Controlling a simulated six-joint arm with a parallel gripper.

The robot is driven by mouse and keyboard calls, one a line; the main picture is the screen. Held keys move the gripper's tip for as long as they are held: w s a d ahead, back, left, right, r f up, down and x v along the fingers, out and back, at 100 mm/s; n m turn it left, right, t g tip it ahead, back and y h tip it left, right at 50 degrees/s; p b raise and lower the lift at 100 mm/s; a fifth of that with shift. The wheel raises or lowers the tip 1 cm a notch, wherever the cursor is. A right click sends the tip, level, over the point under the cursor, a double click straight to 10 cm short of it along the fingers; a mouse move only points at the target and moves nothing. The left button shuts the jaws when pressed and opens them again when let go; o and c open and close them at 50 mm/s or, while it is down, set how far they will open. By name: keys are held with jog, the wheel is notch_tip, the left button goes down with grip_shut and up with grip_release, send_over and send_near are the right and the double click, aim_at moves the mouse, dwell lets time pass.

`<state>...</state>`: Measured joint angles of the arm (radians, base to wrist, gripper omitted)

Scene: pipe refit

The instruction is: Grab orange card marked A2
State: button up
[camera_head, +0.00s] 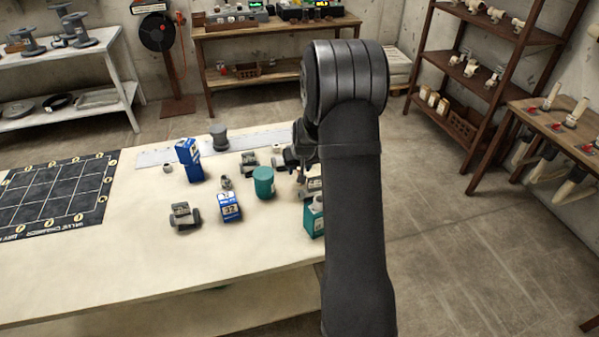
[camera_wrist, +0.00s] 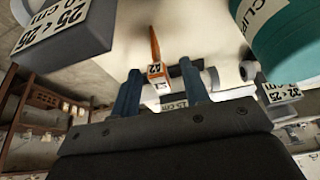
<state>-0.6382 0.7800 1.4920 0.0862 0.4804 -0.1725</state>
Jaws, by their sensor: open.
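The orange card (camera_wrist: 156,50) shows in the wrist view as a thin orange piece with a pale tag marked A2 (camera_wrist: 157,70) at its near end. My gripper (camera_wrist: 159,68) is open, with its two blue fingers on either side of the tag in the picture. I cannot tell whether the card lies fully between the fingers or just beyond the tips. In the head view my gripper is low over the right part of the table, mostly hidden by my arm. I cannot make out the card there.
In the wrist view a grey labelled block (camera_wrist: 65,32) is at upper left and a teal container (camera_wrist: 288,38) at upper right. In the head view, blue boxes (camera_head: 229,208), a teal canister (camera_head: 263,182) and grey fittings (camera_head: 184,216) stand left of my gripper. The table's front left is clear.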

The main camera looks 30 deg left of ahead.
jog(key=shift+w+a+f, duration=0.1)
jog(key=shift+w+f, duration=0.05)
jog(key=shift+f, duration=0.2)
grip_shut()
jog(key=shift+r, duration=0.1)
